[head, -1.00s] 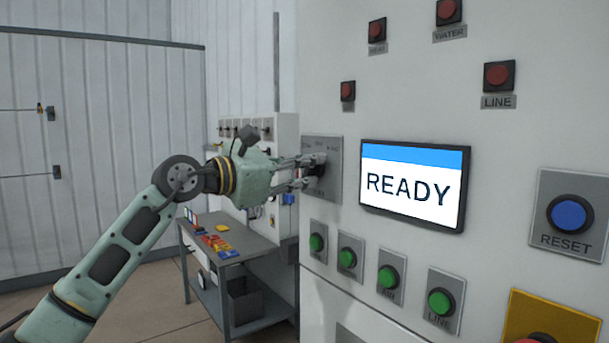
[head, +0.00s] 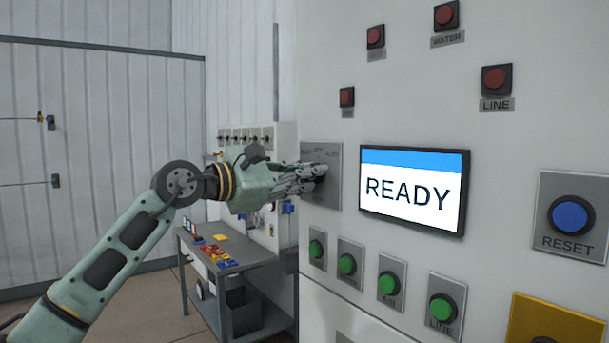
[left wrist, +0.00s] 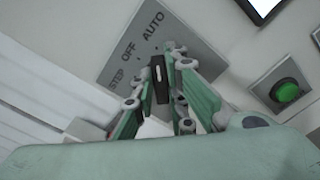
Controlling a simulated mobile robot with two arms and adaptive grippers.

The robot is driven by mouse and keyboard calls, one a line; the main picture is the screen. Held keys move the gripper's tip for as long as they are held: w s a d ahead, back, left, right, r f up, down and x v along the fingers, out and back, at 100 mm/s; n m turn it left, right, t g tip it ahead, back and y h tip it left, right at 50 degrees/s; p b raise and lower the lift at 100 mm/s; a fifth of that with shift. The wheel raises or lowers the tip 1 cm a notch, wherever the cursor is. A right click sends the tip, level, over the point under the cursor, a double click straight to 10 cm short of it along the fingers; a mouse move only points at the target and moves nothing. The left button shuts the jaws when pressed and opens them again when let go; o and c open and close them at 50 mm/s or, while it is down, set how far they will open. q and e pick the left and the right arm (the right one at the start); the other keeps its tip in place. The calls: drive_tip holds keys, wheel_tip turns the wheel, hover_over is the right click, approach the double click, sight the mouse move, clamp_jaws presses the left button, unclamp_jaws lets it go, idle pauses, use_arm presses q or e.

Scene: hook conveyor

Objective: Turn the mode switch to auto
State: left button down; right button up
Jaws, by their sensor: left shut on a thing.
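The mode switch is a black knob (left wrist: 161,80) with a white mark, on a grey plate (head: 333,155) on the cabinet's left part. In the left wrist view the plate (left wrist: 184,38) reads STEP, OFF and AUTO. The knob's marked end points roughly toward AUTO. My left gripper (head: 316,176) is at the plate, shut on the knob, with its fingers (left wrist: 166,85) on either side of it. In the head view the fingers cover much of the knob. My right gripper is out of view.
A READY screen (head: 412,188) is right of the switch. Green buttons (head: 347,263) sit below, red lamps (head: 445,15) above, and a blue RESET button (head: 570,216) at far right. A side table (head: 245,251) with small coloured parts stands behind on the left.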

use_arm(q)
drive_tip(key=c, duration=1.8)
unclamp_jaws()
drive_tip(key=shift+o, duration=0.2)
drive_tip(key=shift+a, duration=0.1)
drive_tip(key=v, duration=1.2)
